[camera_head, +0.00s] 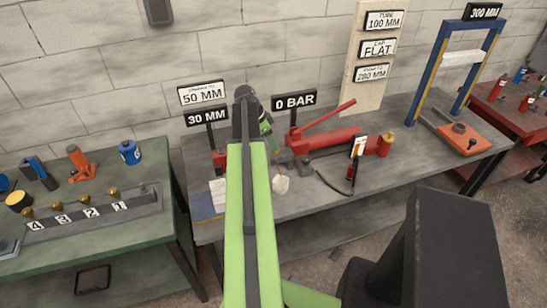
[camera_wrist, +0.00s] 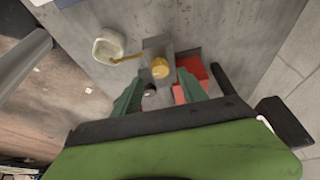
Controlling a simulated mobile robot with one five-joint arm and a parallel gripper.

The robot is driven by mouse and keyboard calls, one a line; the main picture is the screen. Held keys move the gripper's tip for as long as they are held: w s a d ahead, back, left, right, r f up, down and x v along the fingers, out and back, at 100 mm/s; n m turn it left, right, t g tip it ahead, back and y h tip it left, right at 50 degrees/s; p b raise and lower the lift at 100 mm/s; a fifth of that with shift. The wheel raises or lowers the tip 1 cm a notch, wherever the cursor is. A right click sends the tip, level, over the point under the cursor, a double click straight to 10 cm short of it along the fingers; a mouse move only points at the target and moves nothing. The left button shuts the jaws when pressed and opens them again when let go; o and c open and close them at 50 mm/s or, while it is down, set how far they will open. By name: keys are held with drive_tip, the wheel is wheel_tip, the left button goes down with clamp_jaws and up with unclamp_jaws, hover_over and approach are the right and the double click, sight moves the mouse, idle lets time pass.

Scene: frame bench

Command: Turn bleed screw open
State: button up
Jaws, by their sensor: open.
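A brass, round-headed screw (camera_wrist: 160,69), which looks like the bleed screw, sits on a grey block (camera_wrist: 158,48) in the wrist view. A thin brass tube runs from the block to a white cup (camera_wrist: 108,46). My gripper (camera_wrist: 160,82) is open, its two green fingers on either side of the screw's near side. I cannot tell whether they touch it. In the head view the grey block (camera_head: 284,157) and white cup (camera_head: 280,185) are on the bench just right of my arm. The screw is not clear there. My gripper (camera_head: 266,134) is above the bench, partly hidden.
A red hand pump (camera_head: 335,139) with a raised lever and a "0 BAR" sign (camera_head: 294,101) stands right of the block. A red part (camera_wrist: 192,80) is close to my right finger. A "30 MM" sign (camera_head: 206,116) stands to the left. The bench front (camera_head: 330,195) is mostly clear.

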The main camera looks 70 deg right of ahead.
drive_tip(key=b+x, duration=0.2)
drive_tip(key=x, duration=0.2)
drive_tip(key=shift+r, duration=0.15)
drive_tip(key=shift+c, duration=0.2)
